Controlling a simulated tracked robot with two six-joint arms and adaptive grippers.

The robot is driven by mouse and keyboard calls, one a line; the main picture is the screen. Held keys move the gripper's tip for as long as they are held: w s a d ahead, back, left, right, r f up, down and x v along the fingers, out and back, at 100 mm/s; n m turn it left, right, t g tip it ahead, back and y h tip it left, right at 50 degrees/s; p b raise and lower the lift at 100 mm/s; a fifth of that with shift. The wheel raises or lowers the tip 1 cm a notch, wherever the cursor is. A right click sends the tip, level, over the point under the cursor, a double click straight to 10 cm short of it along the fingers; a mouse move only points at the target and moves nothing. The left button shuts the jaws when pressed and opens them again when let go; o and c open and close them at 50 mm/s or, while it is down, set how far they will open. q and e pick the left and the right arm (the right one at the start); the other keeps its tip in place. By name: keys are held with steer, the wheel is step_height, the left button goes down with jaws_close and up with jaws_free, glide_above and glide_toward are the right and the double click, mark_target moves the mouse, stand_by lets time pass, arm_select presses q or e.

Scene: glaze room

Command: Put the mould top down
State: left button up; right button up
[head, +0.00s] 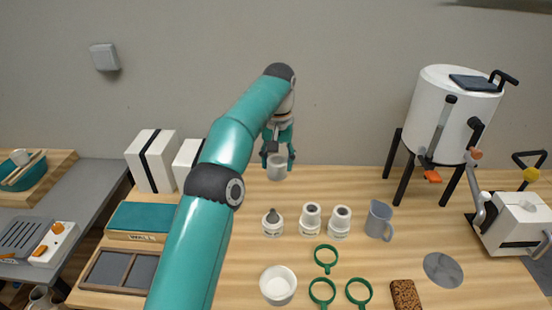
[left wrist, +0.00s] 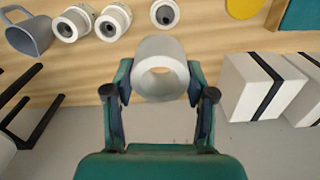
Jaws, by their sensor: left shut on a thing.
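My left gripper (head: 278,163) is shut on a pale grey, round, hollow piece, apparently the mould top (head: 277,172). It hangs in front of the wall, over the back part of the wooden table (head: 350,185), and looks apart from the tabletop. In the left wrist view the mould top (left wrist: 158,50) sits between the two fingers of my left gripper (left wrist: 160,80), with a round opening facing the camera. My right gripper is not in view.
White boxes with black bands (head: 150,162) stand left of my arm. Small white bottles (head: 311,218), a grey-blue jug (head: 379,220), a white bowl (head: 278,285) and green rings (head: 326,258) lie in front. A white tank (head: 440,110) stands at the right.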

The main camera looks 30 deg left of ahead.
arm_select(q)
steer(key=s+d+f+m, duration=0.2)
steer(key=s+d+f, duration=0.1)
steer(key=d+f, duration=0.4)
steer(key=s+d+f+m, duration=0.3)
steer(key=d+f, duration=0.5)
steer(key=shift+s+d, duration=0.15)
steer(key=shift+d, duration=0.25)
